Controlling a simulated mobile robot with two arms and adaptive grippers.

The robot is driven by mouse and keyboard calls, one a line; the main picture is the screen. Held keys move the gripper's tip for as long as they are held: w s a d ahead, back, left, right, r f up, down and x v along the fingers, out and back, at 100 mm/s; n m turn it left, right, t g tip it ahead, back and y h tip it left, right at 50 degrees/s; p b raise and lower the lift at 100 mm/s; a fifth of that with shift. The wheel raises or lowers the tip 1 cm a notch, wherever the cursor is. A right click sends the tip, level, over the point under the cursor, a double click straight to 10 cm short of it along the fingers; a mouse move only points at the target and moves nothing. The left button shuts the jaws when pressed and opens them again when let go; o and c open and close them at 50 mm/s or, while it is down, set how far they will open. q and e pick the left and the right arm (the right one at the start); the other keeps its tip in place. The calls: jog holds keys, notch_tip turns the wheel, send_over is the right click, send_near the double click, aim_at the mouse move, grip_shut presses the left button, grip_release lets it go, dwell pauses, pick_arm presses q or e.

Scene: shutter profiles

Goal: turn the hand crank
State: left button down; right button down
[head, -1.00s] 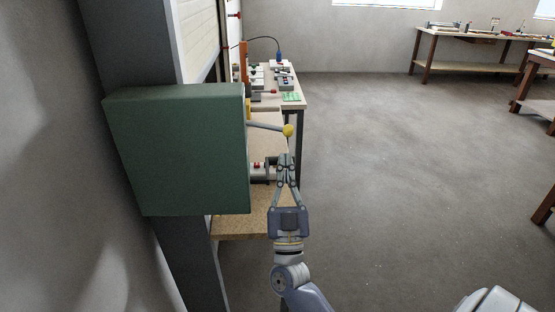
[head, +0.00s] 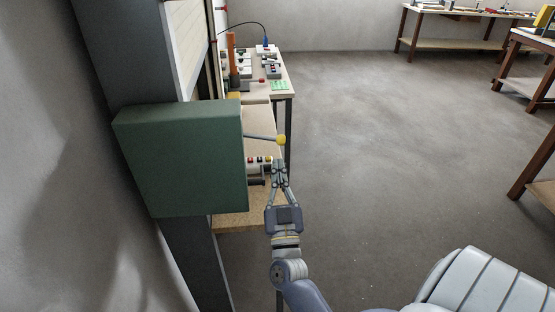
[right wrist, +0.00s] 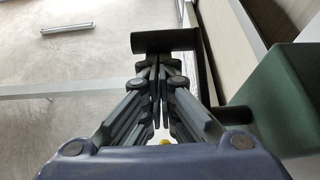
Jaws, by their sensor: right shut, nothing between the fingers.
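A green box (head: 185,160) is mounted on a grey post at the left. A dark crank handle shows in the right wrist view as a horizontal bar (right wrist: 165,40) joined to a dark arm at its right end. My right gripper (head: 279,161) is shut and empty, just right of the box in the head view. In the right wrist view its fingertips (right wrist: 158,62) lie just below the bar in the picture. I cannot tell whether they touch it. In the head view the crank is small and partly hidden behind the fingers. My left gripper is not in view.
A grey rod with a yellow knob (head: 281,140) sticks out beyond the box, just above my fingertips in the picture. A workbench (head: 272,91) with small devices stands behind. Other tables (head: 446,43) stand at the far right. The floor (head: 370,150) to the right is clear.

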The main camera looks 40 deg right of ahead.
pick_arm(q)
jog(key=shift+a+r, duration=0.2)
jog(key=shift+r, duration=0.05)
pick_arm(e)
jog(key=shift+f, duration=0.4)
jog(key=shift+s, duration=0.1)
dwell(1.3)
